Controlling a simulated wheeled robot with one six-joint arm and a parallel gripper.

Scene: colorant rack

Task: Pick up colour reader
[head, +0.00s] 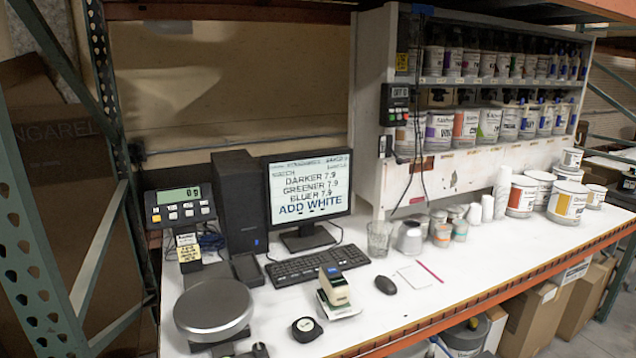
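A small upright device, cream and green with a dark top, looks like the colour reader (335,284). It stands on or against a white card or pad (341,311) on the white bench, in front of the keyboard and left of the mouse. Its far side is hidden.
A scale with a round metal pan (213,309) stands left, and a round black item (306,330) lies in front. The keyboard (318,264), monitor (309,190) and mouse (385,285) are close by. Cups and tubs (566,202) fill the right; the bench's front edge (480,297) is orange.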

